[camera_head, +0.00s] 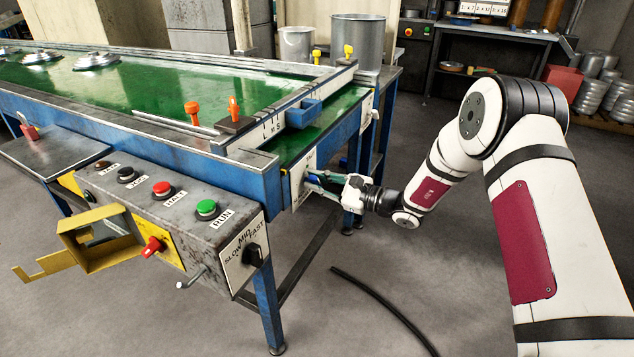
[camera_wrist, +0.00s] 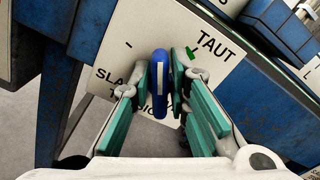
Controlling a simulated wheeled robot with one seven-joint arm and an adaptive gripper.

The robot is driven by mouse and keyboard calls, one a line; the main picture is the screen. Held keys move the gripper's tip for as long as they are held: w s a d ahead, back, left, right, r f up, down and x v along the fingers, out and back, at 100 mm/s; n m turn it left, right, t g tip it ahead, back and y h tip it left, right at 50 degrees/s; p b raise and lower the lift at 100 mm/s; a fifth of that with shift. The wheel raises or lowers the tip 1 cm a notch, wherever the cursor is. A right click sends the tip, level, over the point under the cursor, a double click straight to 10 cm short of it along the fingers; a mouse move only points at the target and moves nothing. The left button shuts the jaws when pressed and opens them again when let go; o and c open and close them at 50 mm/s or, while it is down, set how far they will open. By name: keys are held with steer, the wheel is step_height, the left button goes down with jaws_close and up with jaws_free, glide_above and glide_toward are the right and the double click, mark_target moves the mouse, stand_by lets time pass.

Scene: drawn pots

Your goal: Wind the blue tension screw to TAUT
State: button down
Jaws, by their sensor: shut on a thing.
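The blue tension screw (camera_wrist: 160,92) is an upright blue bar with a white stripe in the wrist view. It stands in front of a white plate (camera_wrist: 133,40) lettered SLACK, TENSION and TAUT, with a green mark (camera_wrist: 191,50) beside TAUT. The stripe points straight up in the picture, left of the green mark. My gripper (camera_wrist: 161,78), with teal pads, is shut on the screw, one finger on each side. In the head view my gripper (camera_head: 325,183) reaches the plate (camera_head: 302,179) at the conveyor's end; the screw is not clear there.
The green conveyor (camera_head: 190,95) on blue beams fills the left. A control box (camera_head: 180,205) with buttons and a SLOW-MID-FAST knob (camera_head: 254,255) hangs at its near side. A black hose (camera_head: 385,305) lies on the floor. The floor around my arm is otherwise clear.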

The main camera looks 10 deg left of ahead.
steer(key=shift+m, duration=0.3)
steer(key=m, duration=0.4)
steer(key=shift+w+d+p, duration=0.15)
steer(key=shift+w+p, duration=0.05)
steer(key=shift+p, duration=0.1)
steer(key=m, duration=0.5)
steer(key=shift+w+p, duration=0.2)
steer(key=shift+p, duration=0.2)
steer(key=shift+m, duration=0.4)
steer(key=c, duration=1.6)
jaws_free()
steer(key=shift+c, duration=0.2)
steer(key=shift+d, duration=0.1)
steer(key=v, duration=1.2)
